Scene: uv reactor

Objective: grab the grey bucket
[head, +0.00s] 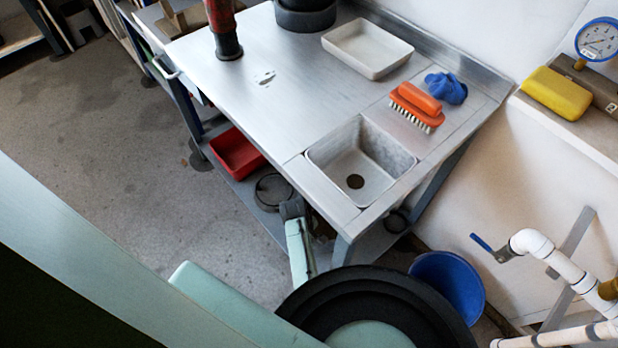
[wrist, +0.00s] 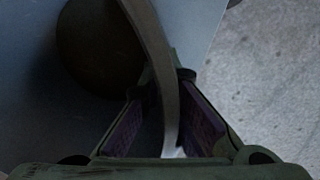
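A dark grey round vessel, which looks like the grey bucket (head: 272,191), stands on the low shelf under the steel table, beside the red bin. My gripper (head: 291,208) is low beside its right side in the head view; its fingers are too small to read there. In the wrist view my gripper (wrist: 168,78) has both purple-padded fingers apart, with a curved grey strip, apparently the bucket's rim or handle, running between them. Gaps show beside the strip lower down; contact near the tips cannot be told. A dark round area lies to its left.
The steel table (head: 290,95) with a sink (head: 360,160) overhangs the shelf, and a table leg is close to my arm. A red bin (head: 236,152) is left of the bucket. A blue bucket (head: 450,285) stands right. The floor at left is clear.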

